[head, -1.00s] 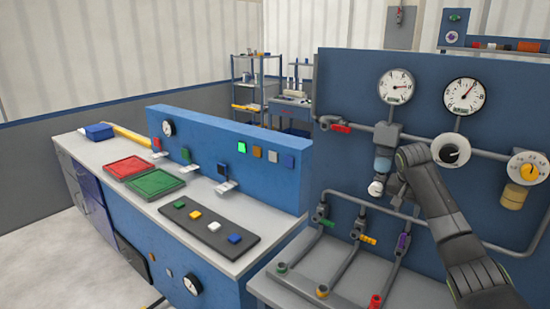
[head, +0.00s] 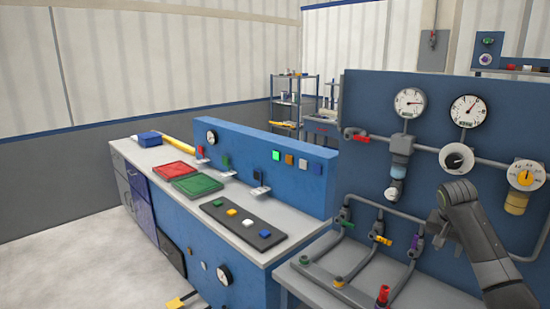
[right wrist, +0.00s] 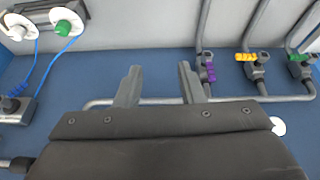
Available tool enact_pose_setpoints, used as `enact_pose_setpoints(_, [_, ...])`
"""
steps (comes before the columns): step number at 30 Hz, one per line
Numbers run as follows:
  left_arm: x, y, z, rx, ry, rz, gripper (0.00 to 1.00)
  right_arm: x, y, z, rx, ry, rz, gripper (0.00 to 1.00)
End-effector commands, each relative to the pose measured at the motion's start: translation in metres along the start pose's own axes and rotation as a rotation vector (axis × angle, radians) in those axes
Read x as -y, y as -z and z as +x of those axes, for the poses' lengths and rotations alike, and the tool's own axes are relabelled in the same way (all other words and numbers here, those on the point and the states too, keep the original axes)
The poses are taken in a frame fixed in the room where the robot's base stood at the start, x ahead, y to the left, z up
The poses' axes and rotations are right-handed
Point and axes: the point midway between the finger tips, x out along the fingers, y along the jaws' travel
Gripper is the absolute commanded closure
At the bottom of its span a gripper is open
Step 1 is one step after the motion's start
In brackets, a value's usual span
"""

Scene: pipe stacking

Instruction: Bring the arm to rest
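My right arm comes in from the lower right in the head view. Its gripper (head: 437,224) hangs in front of the blue pipe panel (head: 365,100), close to the purple-handled valve (head: 416,243). In the right wrist view the two fingers of the gripper (right wrist: 160,84) stand apart with nothing between them. The purple valve (right wrist: 207,68) is just right of the fingers there and apart from them. My left gripper is in neither current view.
The panel carries gauges (head: 410,103), a fitting with a clear blue-white part (head: 398,172), and a valve with a yellow handle (head: 381,239). Left of it, a long bench holds red (head: 174,170) and green (head: 197,184) trays. Floor is open at the lower left.

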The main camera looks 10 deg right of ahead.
Motion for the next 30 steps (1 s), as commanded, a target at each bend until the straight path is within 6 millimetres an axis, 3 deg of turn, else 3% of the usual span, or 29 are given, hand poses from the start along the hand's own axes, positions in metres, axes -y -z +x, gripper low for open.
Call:
enact_pose_setpoints(8, [-0.001,0.008,0.0,-0.012,-0.001,0.001,0.51,0.004,-0.047,0.035,-0.002,-0.005,-0.126,0.65])
enact_pose_setpoints(14, [-0.001,0.008,0.0,-0.011,-0.001,0.001,0.51,0.002,-0.1,0.066,-0.002,0.002,-0.251,0.65])
enact_pose_setpoints(17, [0.0,0.001,0.0,-0.003,0.0,0.0,0.51,-0.003,-0.14,0.085,0.003,0.012,-0.335,0.65])
enact_pose_setpoints(22, [0.0,-0.004,0.0,0.007,0.0,-0.001,0.51,-0.02,-0.227,0.109,0.013,0.052,-0.491,0.65])
enact_pose_setpoints(26, [0.0,-0.003,0.0,0.005,0.0,-0.001,0.51,-0.04,-0.29,0.114,0.019,0.089,-0.587,0.65])
enact_pose_setpoints(30, [0.0,-0.003,0.0,0.004,0.0,-0.001,0.51,-0.066,-0.352,0.106,0.022,0.132,-0.665,0.65])
